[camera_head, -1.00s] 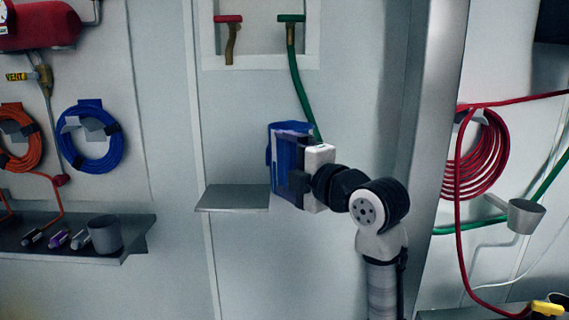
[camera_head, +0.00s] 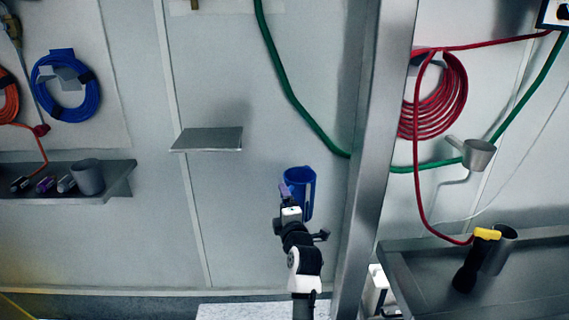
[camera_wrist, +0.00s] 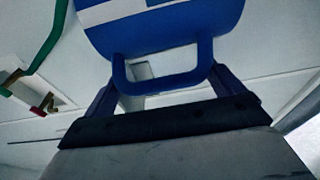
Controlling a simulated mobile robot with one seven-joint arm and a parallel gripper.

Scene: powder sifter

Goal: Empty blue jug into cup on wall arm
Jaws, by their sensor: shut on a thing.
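The blue jug (camera_head: 308,191) is upright or nearly so in front of the wall in the head view, below and right of the small shelf. My gripper (camera_head: 289,195) is shut on its handle. In the wrist view the jug (camera_wrist: 208,20) fills the top, and its handle (camera_wrist: 165,80) lies between the fingers of my gripper (camera_wrist: 165,98). The jug's contents cannot be seen. A grey cup (camera_head: 479,154) sits on a wall arm (camera_head: 454,142) at the right, beyond the metal post and well apart from the jug.
A metal post (camera_head: 374,150) stands between the jug and the wall-arm cup. A small empty shelf (camera_head: 207,139) juts out at the left. A red hose coil (camera_head: 437,100) and a green hose (camera_head: 300,110) hang nearby. A counter (camera_head: 500,278) at the lower right holds another grey cup (camera_head: 500,250).

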